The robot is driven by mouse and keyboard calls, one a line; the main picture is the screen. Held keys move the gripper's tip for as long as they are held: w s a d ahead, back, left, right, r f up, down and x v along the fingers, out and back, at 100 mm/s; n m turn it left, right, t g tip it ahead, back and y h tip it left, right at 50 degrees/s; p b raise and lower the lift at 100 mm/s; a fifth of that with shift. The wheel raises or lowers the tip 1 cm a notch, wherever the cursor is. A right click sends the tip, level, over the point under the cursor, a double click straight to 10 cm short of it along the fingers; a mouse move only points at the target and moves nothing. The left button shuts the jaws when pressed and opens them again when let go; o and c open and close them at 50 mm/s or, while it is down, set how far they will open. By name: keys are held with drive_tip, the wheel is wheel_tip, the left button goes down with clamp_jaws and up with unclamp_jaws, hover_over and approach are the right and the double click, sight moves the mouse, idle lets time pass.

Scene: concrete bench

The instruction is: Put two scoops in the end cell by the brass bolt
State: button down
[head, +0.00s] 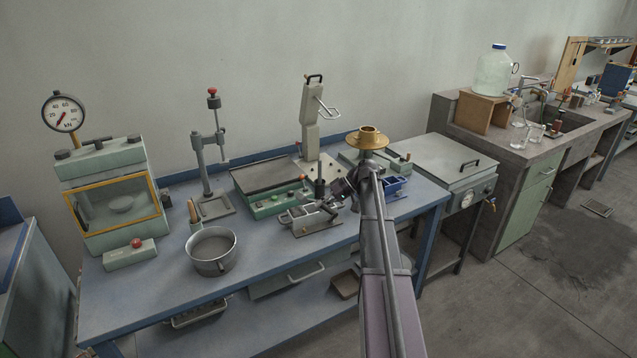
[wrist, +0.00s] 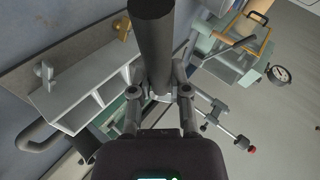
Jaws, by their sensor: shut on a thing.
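My gripper (wrist: 168,92) is shut on a dark grey cylinder (wrist: 151,45), which reaches up past the fingers in the wrist view. What is at its far end cannot be told. In the head view my gripper (head: 338,190) is at the grey mould (head: 303,231), with the dark cylinder upright over it. The mould (wrist: 70,118) also shows left of the fingers in the wrist view, with open cells side by side. A brass bolt (wrist: 122,28) and a grey bolt (wrist: 43,73) stand along its long side. The fingers and cylinder hide part of it.
A metal pan (head: 212,262) holding grey material stands front left, with a wooden handle (head: 194,211) behind it. A press with a gauge (head: 62,112), a stand (head: 212,150) and a green tray (head: 272,207) are also on the bench. The bench's left front (head: 130,290) is clear.

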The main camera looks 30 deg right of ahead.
drive_tip(key=shift+d, duration=0.2)
drive_tip(key=shift+s, duration=0.1)
drive_tip(key=h+p, duration=0.1)
drive_tip(key=p, duration=0.1)
drive_tip(key=a+r+h+p, duration=0.1)
drive_tip(key=p, duration=0.1)
drive_tip(key=shift+w+a+r+n, duration=0.1)
drive_tip(key=shift+w+a+n, duration=0.05)
drive_tip(key=shift+w+n, duration=0.15)
drive_tip(key=r+n+h+p, duration=0.1)
drive_tip(key=h+p, duration=0.1)
drive_tip(key=p, duration=0.1)
drive_tip(key=r+n+h+p, duration=0.2)
drive_tip(key=h+p, duration=0.1)
drive_tip(key=r+n+h+p, duration=0.1)
drive_tip(key=r+h+p, duration=0.1)
drive_tip(key=p, duration=0.1)
drive_tip(key=shift+w+a+t, duration=0.15)
drive_tip(key=shift+w+t, duration=0.1)
drive_tip(key=shift+t, duration=0.05)
drive_tip(key=shift+w+d+r+n+t+h+p, duration=0.1)
drive_tip(key=shift+r+n+t+h+p, duration=0.05)
drive_tip(key=shift+r+n+h+p, duration=0.25)
drive_tip(key=shift+w+d+r+n+t+h+p, duration=0.15)
drive_tip(key=shift+r+n+h+p, duration=0.1)
drive_tip(key=shift+r+n+h, duration=0.2)
